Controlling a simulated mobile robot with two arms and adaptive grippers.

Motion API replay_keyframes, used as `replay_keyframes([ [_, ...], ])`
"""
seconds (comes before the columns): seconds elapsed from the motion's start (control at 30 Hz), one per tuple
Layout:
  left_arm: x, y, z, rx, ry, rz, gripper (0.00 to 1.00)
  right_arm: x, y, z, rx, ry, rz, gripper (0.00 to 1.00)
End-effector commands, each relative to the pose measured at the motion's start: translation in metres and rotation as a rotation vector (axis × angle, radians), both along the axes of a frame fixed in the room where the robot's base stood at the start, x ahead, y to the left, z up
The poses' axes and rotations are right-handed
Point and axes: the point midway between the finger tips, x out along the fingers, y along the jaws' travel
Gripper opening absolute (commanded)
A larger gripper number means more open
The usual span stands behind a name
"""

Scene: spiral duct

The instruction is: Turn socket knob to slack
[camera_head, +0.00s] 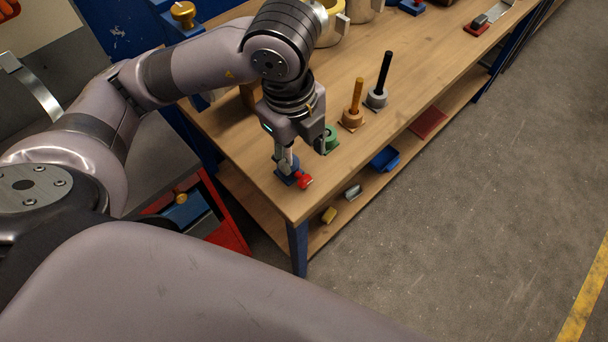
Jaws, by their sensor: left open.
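A small red knob (305,181) sits at the right side of a dark blue block (286,177) near the front corner of the wooden table. It looks like the socket knob, but its setting is too small to read. My left gripper (304,158) reaches down from above with its fingers apart. One finger is over the blue block and hides part of it; the other is above and to the right of the red knob. I cannot tell whether a finger touches the block. My right gripper is out of view.
Just behind the gripper stands a green round piece (330,136). Farther back are a tan peg (356,97) and a black peg (381,78) on round bases. A lower shelf holds a blue bin (384,158) and small parts. The floor at right is clear.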

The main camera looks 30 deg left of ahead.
Motion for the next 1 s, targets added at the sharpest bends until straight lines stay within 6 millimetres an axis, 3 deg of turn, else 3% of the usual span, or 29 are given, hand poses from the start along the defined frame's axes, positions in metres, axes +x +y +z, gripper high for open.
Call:
replay_keyframes([
  [0.03,-0.001,-0.001,-0.014,-0.002,0.008,0.001,0.46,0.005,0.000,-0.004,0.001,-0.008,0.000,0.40],
  [0.27,0.004,-0.003,-0.063,-0.002,0.006,0.002,0.46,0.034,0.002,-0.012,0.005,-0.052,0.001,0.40],
  [0.5,0.009,-0.003,-0.095,0.000,0.002,0.001,0.46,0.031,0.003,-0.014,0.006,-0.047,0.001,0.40],
  [0.93,0.010,-0.004,-0.105,-0.001,-0.001,0.000,0.46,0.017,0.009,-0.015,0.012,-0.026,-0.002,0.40],
  [1.0,0.010,-0.004,-0.105,-0.001,-0.001,0.000,0.42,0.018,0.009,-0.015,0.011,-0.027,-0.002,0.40],
])
